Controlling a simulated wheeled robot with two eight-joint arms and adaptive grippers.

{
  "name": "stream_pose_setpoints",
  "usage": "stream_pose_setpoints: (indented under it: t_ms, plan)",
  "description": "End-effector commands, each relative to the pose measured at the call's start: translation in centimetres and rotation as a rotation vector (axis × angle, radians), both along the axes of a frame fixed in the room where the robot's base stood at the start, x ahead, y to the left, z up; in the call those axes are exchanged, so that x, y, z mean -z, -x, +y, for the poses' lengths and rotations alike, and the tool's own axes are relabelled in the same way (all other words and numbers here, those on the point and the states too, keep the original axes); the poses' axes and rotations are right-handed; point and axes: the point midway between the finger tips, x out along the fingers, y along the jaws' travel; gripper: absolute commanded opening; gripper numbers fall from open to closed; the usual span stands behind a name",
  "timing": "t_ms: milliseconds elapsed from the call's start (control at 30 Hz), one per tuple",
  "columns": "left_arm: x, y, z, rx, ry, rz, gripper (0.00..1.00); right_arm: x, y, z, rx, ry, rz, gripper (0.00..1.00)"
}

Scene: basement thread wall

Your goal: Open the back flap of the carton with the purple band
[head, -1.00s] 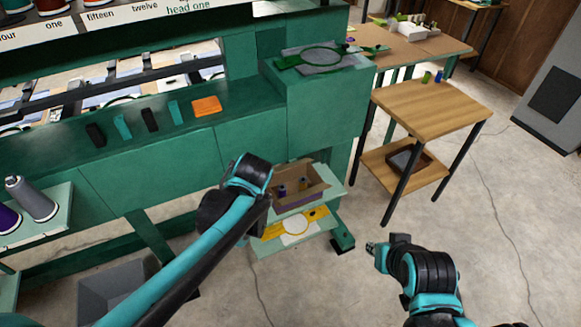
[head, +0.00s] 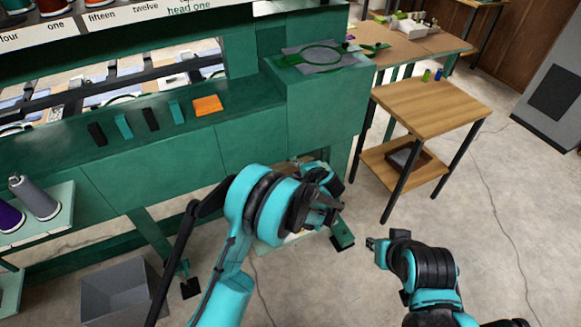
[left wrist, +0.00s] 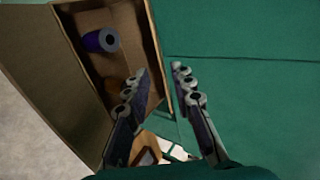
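The carton is mostly hidden behind my left arm in the head view. In the left wrist view the brown carton (left wrist: 153,52) shows open-topped, with a purple spool (left wrist: 101,40) and an orange-brown item (left wrist: 113,86) inside. A broad brown panel (left wrist: 45,75) runs along its left side. The purple band is out of sight. My left gripper (head: 325,207) is over the carton; in the left wrist view its fingers (left wrist: 160,80) are apart and empty. The left finger overlaps the carton's inside, the right one the green panel. My right gripper (head: 371,246) hangs away from the carton, too small to read.
The green machine front (head: 250,150) rises right beside the carton. A wooden side table (head: 430,108) stands to the right with a dark tray (head: 405,160) on its lower shelf. A grey bin (head: 118,292) is on the floor at left. Floor at right is open.

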Motion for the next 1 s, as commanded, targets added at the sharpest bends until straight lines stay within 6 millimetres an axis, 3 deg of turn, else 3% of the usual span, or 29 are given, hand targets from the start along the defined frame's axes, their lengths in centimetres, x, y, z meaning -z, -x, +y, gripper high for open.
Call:
stream_pose_setpoints:
  t_ms: [400, 667, 800, 1000]
  plan:
    - [3.7, -4.4, 2.6, -0.001, 0.002, 0.000, 0.24, 2.5, 0.0, 0.0, 0.000, 0.000, 0.000, 0.26]
    - [3.7, -4.7, 2.8, -0.001, 0.002, 0.000, 0.24, 2.5, 0.0, 0.0, 0.000, 0.000, 0.000, 0.26]
    - [3.7, -4.7, 2.8, -0.001, 0.002, 0.000, 0.00, 2.5, 0.0, 0.0, 0.000, 0.000, 0.000, 0.26]
    - [3.7, -4.7, 2.7, -0.001, 0.002, 0.001, 0.00, 2.4, 0.0, 0.0, 0.000, 0.000, 0.000, 0.26]
